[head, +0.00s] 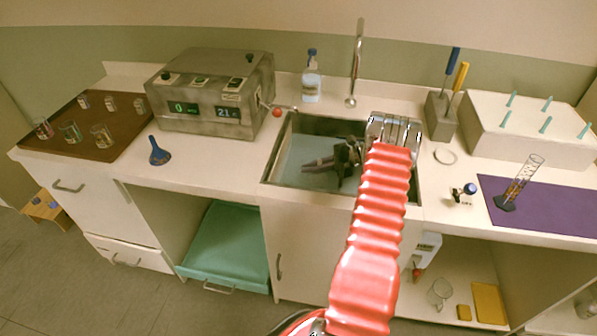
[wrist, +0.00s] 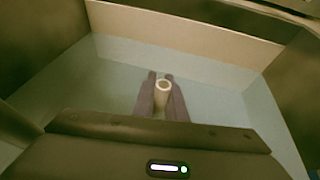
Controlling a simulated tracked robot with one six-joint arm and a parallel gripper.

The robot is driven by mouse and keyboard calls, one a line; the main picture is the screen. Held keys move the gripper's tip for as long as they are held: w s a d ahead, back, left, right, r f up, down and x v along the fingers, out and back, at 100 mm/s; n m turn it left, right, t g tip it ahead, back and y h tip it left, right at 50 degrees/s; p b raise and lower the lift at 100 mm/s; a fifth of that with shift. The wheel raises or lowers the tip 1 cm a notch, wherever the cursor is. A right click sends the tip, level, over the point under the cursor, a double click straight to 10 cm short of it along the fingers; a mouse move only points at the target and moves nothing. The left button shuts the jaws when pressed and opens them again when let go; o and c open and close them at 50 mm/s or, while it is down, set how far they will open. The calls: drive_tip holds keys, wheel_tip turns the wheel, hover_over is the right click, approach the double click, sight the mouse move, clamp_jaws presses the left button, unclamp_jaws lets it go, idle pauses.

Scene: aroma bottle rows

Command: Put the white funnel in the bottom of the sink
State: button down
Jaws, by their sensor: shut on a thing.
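My gripper (wrist: 161,78) is shut on the white funnel (wrist: 161,101), which sits between the two dark fingers with a round opening facing the camera. In the head view my gripper (head: 312,165) is inside the sink, over its pale blue-grey bottom. The sink (head: 268,165) is a metal-walled basin set in the counter; its walls and bottom (wrist: 105,75) also fill the wrist view. I cannot make out the funnel in the head view. I cannot tell whether the funnel touches the sink bottom.
A tall faucet (head: 356,65) and a clear bottle (head: 311,78) stand behind the sink. A grey device (head: 210,95) and a blue funnel (head: 158,152) are to its left. A white ring (head: 445,156) and a pegged white block (head: 530,120) are to its right.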

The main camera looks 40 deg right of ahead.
drive_tip(key=w+a, duration=0.2)
drive_tip(key=shift+w+a, duration=0.25)
drive_tip(key=shift+a, duration=0.1)
drive_tip(key=shift+w+a+f, duration=0.1)
drive_tip(key=shift+a+f, duration=0.05)
drive_tip(key=shift+f, duration=0.45)
drive_tip(key=c, duration=1.8)
unclamp_jaws()
drive_tip(key=shift+f, duration=0.1)
